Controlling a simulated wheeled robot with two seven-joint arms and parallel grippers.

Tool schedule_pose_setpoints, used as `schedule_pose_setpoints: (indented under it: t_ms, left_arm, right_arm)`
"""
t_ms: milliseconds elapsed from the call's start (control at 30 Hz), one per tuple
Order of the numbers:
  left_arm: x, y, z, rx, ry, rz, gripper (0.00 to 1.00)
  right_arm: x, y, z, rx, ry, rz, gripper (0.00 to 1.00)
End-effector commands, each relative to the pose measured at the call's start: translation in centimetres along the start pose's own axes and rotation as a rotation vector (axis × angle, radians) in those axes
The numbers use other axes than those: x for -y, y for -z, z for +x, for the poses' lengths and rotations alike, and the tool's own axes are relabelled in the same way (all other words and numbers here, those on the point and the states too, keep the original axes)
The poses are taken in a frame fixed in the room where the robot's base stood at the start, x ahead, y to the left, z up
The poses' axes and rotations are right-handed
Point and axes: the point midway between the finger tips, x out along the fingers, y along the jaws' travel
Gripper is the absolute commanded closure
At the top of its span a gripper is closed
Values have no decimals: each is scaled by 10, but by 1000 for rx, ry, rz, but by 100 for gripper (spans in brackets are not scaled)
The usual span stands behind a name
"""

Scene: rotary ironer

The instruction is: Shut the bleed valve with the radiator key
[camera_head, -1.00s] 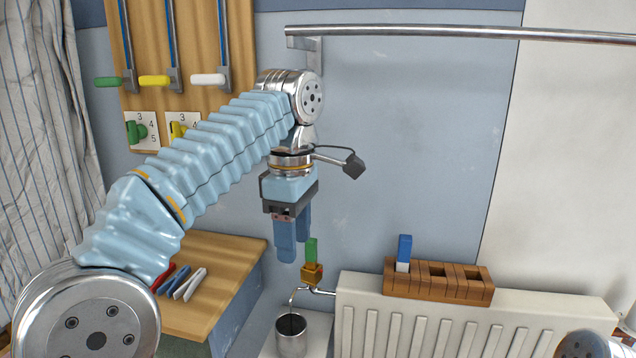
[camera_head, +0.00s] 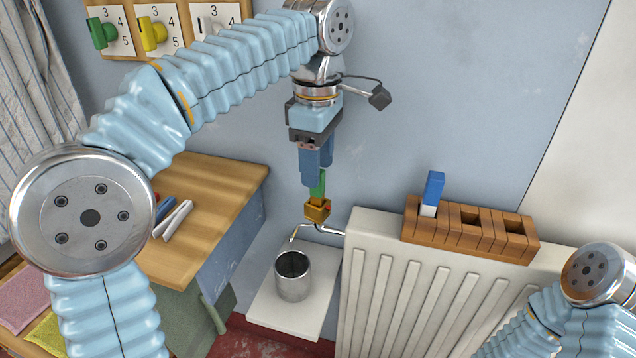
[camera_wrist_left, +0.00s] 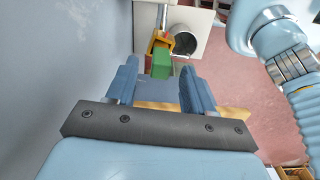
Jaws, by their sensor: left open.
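A green key handle (camera_head: 319,186) stands upright on the brass-coloured bleed valve (camera_head: 317,209) at the end of a thin bent pipe by the radiator. My left gripper (camera_head: 317,174) points down right above it, its fingers overlapping the handle's upper part in the head view. In the left wrist view the green handle (camera_wrist_left: 161,64) lies between and just beyond the open fingertips (camera_wrist_left: 158,82), with the valve (camera_wrist_left: 159,41) behind it. I cannot tell whether a finger touches it. My right gripper is out of view; only part of that arm shows at lower right.
A wooden rack (camera_head: 470,230) holding a blue-and-white piece (camera_head: 432,194) sits on the white radiator (camera_head: 400,290). A metal cup (camera_head: 293,277) stands below the valve.

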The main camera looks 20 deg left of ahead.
Motion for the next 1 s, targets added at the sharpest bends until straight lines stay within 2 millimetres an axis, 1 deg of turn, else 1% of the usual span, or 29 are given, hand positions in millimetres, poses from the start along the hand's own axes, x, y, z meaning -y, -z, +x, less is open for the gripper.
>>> schedule_pose_setpoints:
  t_ms: [33, 100, 233, 400, 633, 667, 900, 967, 1000]
  left_arm:
    - [0, 0, 12, 0, 2, 0, 48]
    - [0, 0, 23, 0, 1, 1, 48]
    - [0, 0, 37, 0, 1, 1, 48]
    - [0, 0, 45, 0, -1, 1, 48]
    - [0, 0, 45, 0, -1, 1, 48]
    - [0, 0, 45, 0, -1, 1, 51]
    - [0, 0, 45, 0, -1, 1, 88]
    - [0, 0, 45, 0, -1, 1, 97]
    - [0, 0, 45, 0, -1, 1, 100]
  right_arm:
    - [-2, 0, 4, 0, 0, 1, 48]
    - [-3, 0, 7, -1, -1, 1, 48]
    - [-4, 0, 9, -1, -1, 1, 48]
    - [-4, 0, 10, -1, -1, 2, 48]
    - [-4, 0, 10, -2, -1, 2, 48]
    - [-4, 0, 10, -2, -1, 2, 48]
    - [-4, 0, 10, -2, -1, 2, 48]
    - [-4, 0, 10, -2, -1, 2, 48]
    - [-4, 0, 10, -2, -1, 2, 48]
